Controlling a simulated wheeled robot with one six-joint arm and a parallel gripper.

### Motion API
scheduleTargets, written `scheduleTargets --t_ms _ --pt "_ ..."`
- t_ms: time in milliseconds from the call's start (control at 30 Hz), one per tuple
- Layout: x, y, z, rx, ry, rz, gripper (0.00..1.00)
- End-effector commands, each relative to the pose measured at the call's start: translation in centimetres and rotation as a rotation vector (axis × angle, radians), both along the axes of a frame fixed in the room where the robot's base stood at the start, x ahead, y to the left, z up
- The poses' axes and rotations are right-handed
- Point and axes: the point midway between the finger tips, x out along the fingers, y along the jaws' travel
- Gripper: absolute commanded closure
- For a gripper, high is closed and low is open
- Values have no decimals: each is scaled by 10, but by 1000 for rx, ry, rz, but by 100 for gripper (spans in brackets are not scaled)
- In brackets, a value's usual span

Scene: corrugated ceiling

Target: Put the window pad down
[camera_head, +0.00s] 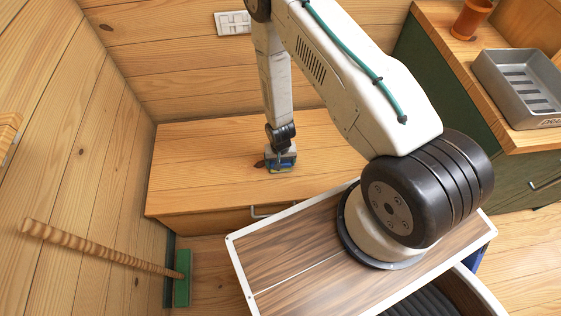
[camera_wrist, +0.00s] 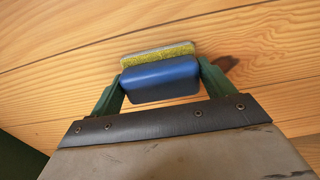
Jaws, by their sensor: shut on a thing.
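The window pad (camera_wrist: 160,78) is a blue block with a yellow-green layer and a thin grey edge. In the wrist view it sits between the two green fingers of my gripper (camera_wrist: 158,82), which is shut on it. In the head view, my gripper (camera_head: 280,161) points down over the wooden bench top (camera_head: 200,160), and the pad (camera_head: 281,168) shows small beneath it. The pad is at or just above the bench top; I cannot tell if it touches.
A dark knot mark shows on the wood beside the pad. A green broom (camera_head: 182,278) leans at the left. A counter at the right holds a grey tray (camera_head: 519,88) and a brown cup (camera_head: 471,18). The bench top is clear on both sides of my gripper.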

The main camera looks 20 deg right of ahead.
Motion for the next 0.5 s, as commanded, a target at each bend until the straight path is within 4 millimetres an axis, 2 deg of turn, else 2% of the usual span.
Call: scheduleTargets --t_ms 67,100,133,367,500 --pt "0 0 -2 0 0 0 37" --pt "0 0 -2 0 0 0 8" --pt "0 0 -2 0 0 0 0" --pt "0 0 -1 0 0 0 0" --pt "1 0 9 0 -2 0 0"
